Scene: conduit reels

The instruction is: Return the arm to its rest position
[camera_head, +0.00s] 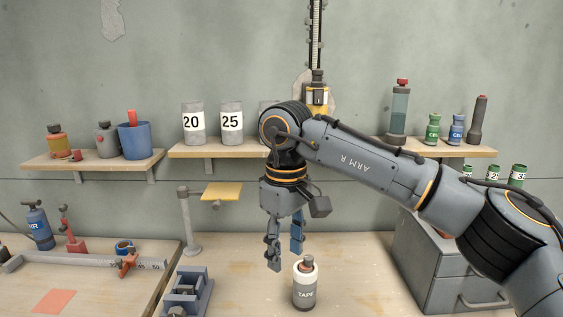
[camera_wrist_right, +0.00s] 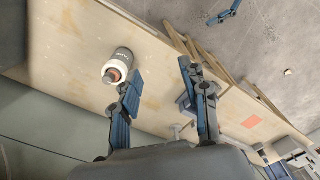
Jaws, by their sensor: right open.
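My right gripper (camera_head: 285,256) hangs fingers down over the bench in the middle of the head view. Its two fingers are apart with nothing between them. In the right wrist view the open fingers (camera_wrist_right: 157,82) also stand apart and empty. A grey and white can marked TAPE (camera_head: 304,287) stands upright on the bench, just right of the fingers. In the right wrist view the can (camera_wrist_right: 118,66) shows beyond the left finger, apart from it. My left arm does not show in the head view.
The wall shelf (camera_head: 230,150) behind my arm bears cups marked 20 and 25. A yellow plate on a stand (camera_head: 221,192) is left of the gripper. A blue-grey clamp (camera_head: 187,292) is at front left. A grey drawer cabinet (camera_head: 430,265) stands under my right arm.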

